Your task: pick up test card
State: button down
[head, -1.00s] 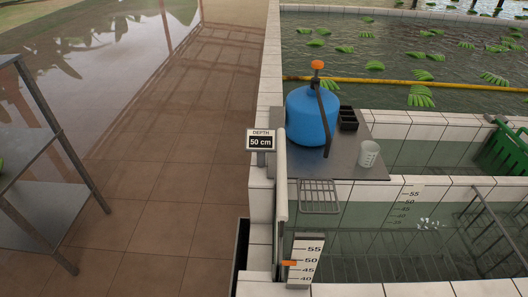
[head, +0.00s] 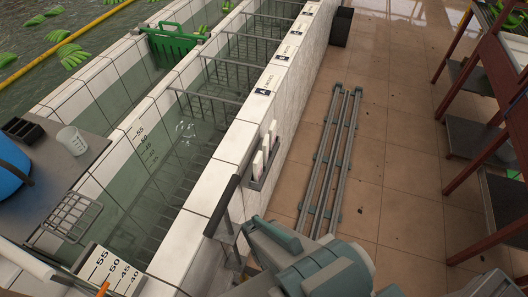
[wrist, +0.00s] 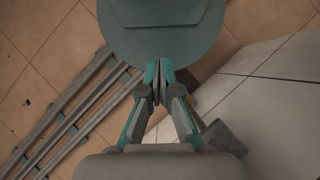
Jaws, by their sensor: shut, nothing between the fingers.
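Several white cards stand in a small grey holder on the outer side of the tank wall in the head view. The nearest white card (head: 257,166) is upright there; I cannot tell which one is the test card. My gripper (wrist: 160,72) shows in the wrist view with its fingers together and nothing between them. It is over the floor beside the pale wall, and no card shows near its tips. In the head view my arm is at the bottom, nearer than the card holder, and my fingers cannot be made out.
Floor rails (head: 332,160) run along the tiled aisle right of the tank wall (head: 235,140). A dark lever (head: 221,206) stands by the wall's near end. A clear cup (head: 71,139) sits on the grey counter. Dark red-framed shelving (head: 490,130) stands at the right.

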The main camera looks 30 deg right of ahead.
dwell(0.3)
jog(key=c, duration=1)
grip_release()
jog(key=shift+c, duration=0.2)
